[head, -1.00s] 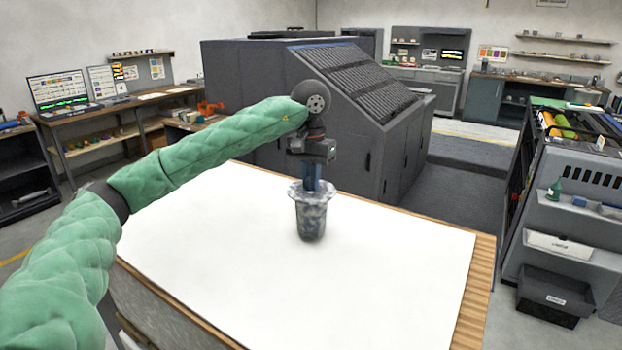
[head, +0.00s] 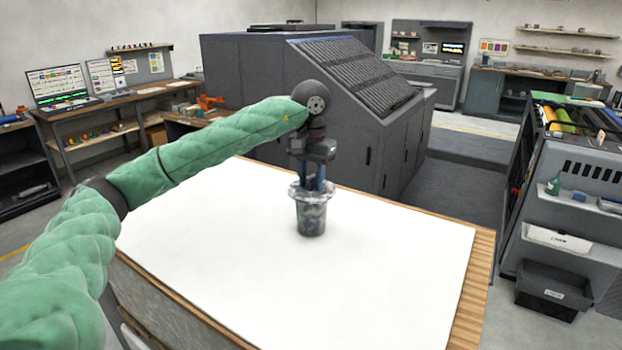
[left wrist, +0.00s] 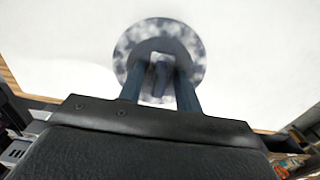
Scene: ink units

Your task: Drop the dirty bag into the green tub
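The dirty bag appears to be the mottled grey, cup-shaped thing (head: 311,221) with a pale flared rim, upright over the white table top in the head view. In the left wrist view its round marbled rim (left wrist: 190,42) lies straight ahead, slightly blurred. My left gripper (head: 312,184) is directly above it, pointing down. Its two blue fingers stand apart, with their tips at or inside the rim. A small dark piece (left wrist: 160,78) shows between them. The tips' contact is hidden. I see no green tub. My right gripper is out of view.
The white table top (head: 400,270) is bare around the bag, with a wooden edge (head: 478,275). A large grey machine (head: 380,120) stands behind. A grey shelf unit (head: 575,190) with a dark bin (head: 550,290) stands at the right. A workbench (head: 120,98) is at the back left.

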